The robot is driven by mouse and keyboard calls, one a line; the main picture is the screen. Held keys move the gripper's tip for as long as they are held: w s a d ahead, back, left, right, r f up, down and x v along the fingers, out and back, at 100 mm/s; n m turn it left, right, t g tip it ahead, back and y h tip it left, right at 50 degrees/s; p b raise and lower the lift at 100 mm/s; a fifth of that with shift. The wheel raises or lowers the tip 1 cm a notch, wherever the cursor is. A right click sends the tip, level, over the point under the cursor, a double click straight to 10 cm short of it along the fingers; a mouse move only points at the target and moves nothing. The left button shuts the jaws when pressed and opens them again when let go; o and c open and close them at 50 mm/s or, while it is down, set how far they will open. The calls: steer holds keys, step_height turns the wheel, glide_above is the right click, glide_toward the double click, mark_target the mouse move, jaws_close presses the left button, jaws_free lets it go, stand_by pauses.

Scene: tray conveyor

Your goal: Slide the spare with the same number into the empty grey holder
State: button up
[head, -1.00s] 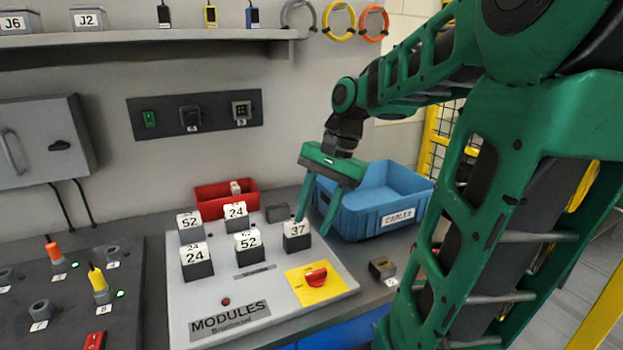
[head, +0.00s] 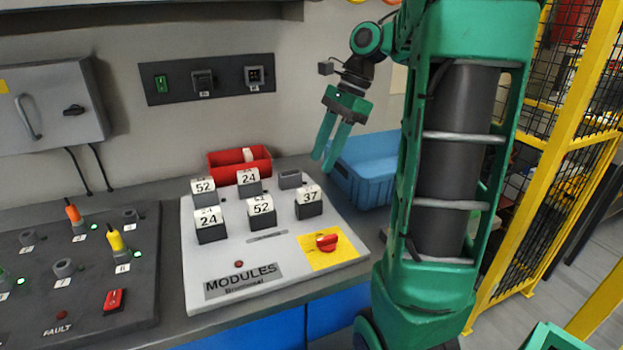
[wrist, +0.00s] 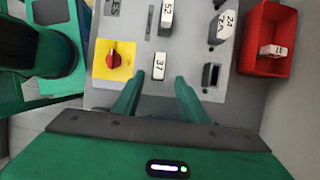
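The empty grey holder (head: 291,180) is at the back right of the light grey module board (head: 215,268); its dark slot (wrist: 212,75) shows in the wrist view. A block marked 37 (head: 309,202) stands at the front right of the board, and its top also shows in the wrist view (wrist: 159,66). Blocks marked 52 (head: 203,191) and 24 (head: 249,182) stand in the back row. Blocks marked 24 (head: 209,225) and 52 (head: 261,211) stand in the front row. My gripper (head: 331,150) is open and empty above the board's right back, its fingers (wrist: 157,85) apart.
A red bin (head: 240,163) behind the board holds one white-topped block (wrist: 270,51), its number unclear. A blue bin (head: 370,160) stands at the right, partly behind my arm. A red knob on a yellow plate (head: 325,243) sits at the board's front right.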

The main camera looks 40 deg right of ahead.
mark_target(310, 188)
steer(key=x, duration=0.8)
steer(key=shift+f, duration=0.25)
steer(key=shift+c, duration=0.6)
jaws_close()
steer(key=shift+r, duration=2.65)
steer(key=shift+r, duration=2)
steer(key=w+d, duration=0.1)
steer(key=w, duration=0.5)
steer(key=w+d+r, duration=0.1)
steer(key=w+d, duration=0.1)
steer(key=w, duration=0.5)
steer(key=shift+w+d+r, duration=0.3)
steer(key=shift+d+r, duration=0.05)
